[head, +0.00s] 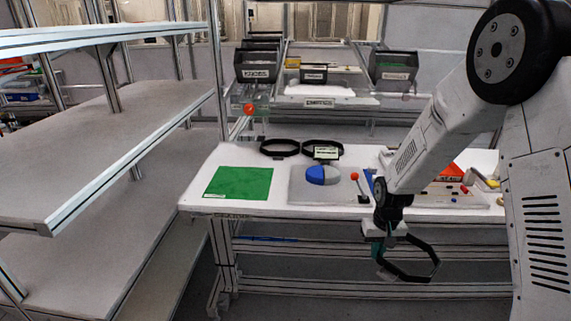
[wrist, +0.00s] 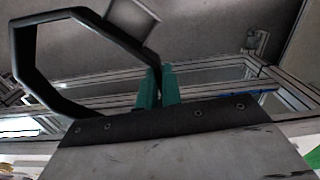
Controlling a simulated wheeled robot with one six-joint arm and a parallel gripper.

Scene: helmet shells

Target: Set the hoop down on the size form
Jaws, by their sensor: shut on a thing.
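My gripper (head: 379,248) is shut on a black, many-sided hoop (head: 408,279), gripping it by one side of its rim. The hoop hangs out to the right of the fingers in the head view, in front of the table's edge. In the wrist view the teal fingers (wrist: 157,86) pinch the rim, and the hoop (wrist: 22,58) reaches up and left.
Two more black hoops (head: 279,148) lie at the table's back, beside a small sign (head: 326,153). A green mat (head: 240,183) is at left, a red-knobbed piece (head: 356,178) right of the form. Grey shelves (head: 110,145) fill the left; bins (head: 257,66) stand behind.

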